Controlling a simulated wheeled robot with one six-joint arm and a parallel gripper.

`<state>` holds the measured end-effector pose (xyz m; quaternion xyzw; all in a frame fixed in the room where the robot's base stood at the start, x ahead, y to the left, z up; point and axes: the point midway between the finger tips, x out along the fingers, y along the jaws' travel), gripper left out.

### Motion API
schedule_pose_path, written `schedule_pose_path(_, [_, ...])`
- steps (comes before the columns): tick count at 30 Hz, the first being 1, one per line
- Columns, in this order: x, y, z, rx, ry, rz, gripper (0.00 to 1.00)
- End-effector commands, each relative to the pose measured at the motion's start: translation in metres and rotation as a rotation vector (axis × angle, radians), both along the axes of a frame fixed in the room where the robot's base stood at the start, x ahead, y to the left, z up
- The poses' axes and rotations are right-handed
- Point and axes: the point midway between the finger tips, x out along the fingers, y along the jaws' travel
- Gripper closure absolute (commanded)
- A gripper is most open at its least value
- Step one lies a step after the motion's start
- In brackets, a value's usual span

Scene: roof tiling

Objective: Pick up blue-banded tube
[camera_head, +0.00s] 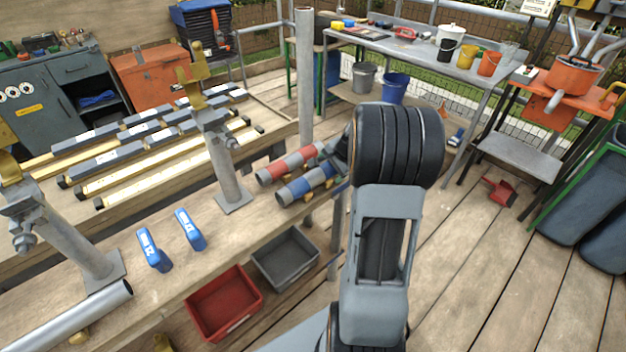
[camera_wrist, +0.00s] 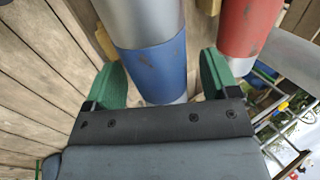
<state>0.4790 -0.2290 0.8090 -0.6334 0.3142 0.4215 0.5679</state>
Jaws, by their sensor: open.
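The blue-banded tube (camera_head: 306,185) is a grey metal tube with a blue band. It lies on the wooden bench beside a red-banded tube (camera_head: 291,163), held off the boards by small yellow blocks. In the wrist view the blue-banded tube (camera_wrist: 152,68) runs between the two green fingers of my gripper (camera_wrist: 168,82). The fingers are apart, one on each side of the blue band, with a visible gap on the right. The red-banded tube (camera_wrist: 247,25) lies just outside the right finger. In the head view my arm hides the gripper.
A metal post (camera_head: 226,165) stands on the bench left of the tubes. Two blue labelled blocks (camera_head: 154,251) lie nearer the front. A red bin (camera_head: 224,303) and a grey bin (camera_head: 286,258) sit below the bench edge. The deck at right is mostly clear.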

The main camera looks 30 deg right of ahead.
Motion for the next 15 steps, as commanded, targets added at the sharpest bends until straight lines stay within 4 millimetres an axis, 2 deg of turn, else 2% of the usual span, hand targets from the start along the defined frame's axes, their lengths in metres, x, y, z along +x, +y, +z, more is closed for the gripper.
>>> schedule_pose_path(4, [-0.0001,-0.0001,0.0004,0.0,0.0,0.0,0.21])
schedule_pose_path(15, [-0.0003,-0.0001,0.0005,0.0,0.0,0.0,0.57])
